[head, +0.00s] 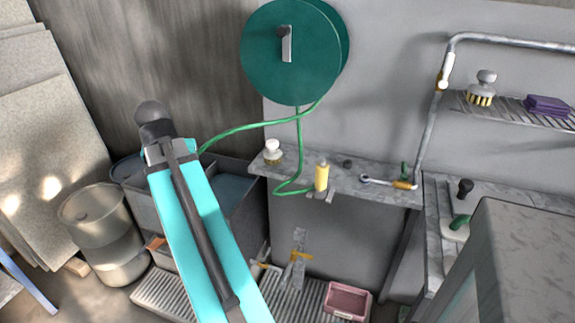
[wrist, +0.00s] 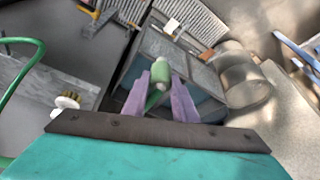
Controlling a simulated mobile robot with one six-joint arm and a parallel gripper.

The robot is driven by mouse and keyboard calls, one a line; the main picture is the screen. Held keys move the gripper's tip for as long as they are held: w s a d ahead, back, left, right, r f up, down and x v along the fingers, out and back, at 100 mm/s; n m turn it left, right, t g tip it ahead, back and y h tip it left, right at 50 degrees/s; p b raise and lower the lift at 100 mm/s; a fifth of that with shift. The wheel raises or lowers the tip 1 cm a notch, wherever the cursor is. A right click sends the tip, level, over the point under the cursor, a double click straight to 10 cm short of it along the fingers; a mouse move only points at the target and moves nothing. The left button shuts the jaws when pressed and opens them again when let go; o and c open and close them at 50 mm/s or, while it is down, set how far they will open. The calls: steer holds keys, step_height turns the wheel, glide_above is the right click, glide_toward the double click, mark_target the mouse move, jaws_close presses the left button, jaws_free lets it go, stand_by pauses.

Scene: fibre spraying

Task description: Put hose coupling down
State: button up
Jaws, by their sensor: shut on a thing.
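The hose coupling (wrist: 160,72) is a pale green, rounded piece between the two purple fingers of my gripper (wrist: 160,84) in the wrist view. The fingers are shut on it, and green hose shows between them. Beyond it in that view is the grey tank (wrist: 146,44). In the head view the green hose (head: 240,128) runs from the dark green reel (head: 285,52) to the left and passes behind my turquoise arm. My gripper and the coupling are hidden there.
A stone ledge (head: 345,182) under the reel carries a white-topped brush (head: 272,150), a yellow bottle (head: 321,176) and a metal wand (head: 386,181). A barrel (head: 100,232) stands left of the tank. A pink tray (head: 347,300) lies on the floor grating.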

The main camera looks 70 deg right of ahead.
steer(key=s+d+m+g, duration=0.1)
steer(key=s+d+m, duration=0.2)
steer(key=s, duration=0.6)
steer(key=s+d+m+g, duration=0.1)
steer(key=s+d+m, duration=0.2)
steer(key=s+d, duration=0.3)
steer(key=s+d+r+m+g, duration=0.1)
steer(key=s+d+m, duration=0.2)
steer(key=s, duration=0.9)
steer(key=shift+s+d+m+h+b, duration=0.2)
steer(key=shift+d+m+h+b, duration=0.15)
steer(key=shift+d, duration=0.35)
steer(key=shift+d+r+p, duration=0.1)
steer(key=shift+r+p, duration=0.1)
steer(key=shift+p, duration=0.1)
steer(key=w+d+p, duration=0.3)
steer(key=d+p, duration=0.3)
steer(key=d, duration=0.1)
steer(key=w+d+f+p, duration=0.1)
steer(key=w+d+p, duration=0.2)
steer(key=d+p, duration=0.3)
steer(key=shift+d+f+p, duration=0.3)
steer(key=shift+d+p, duration=0.05)
steer(key=shift+p, duration=0.35)
steer(key=shift+w, duration=0.1)
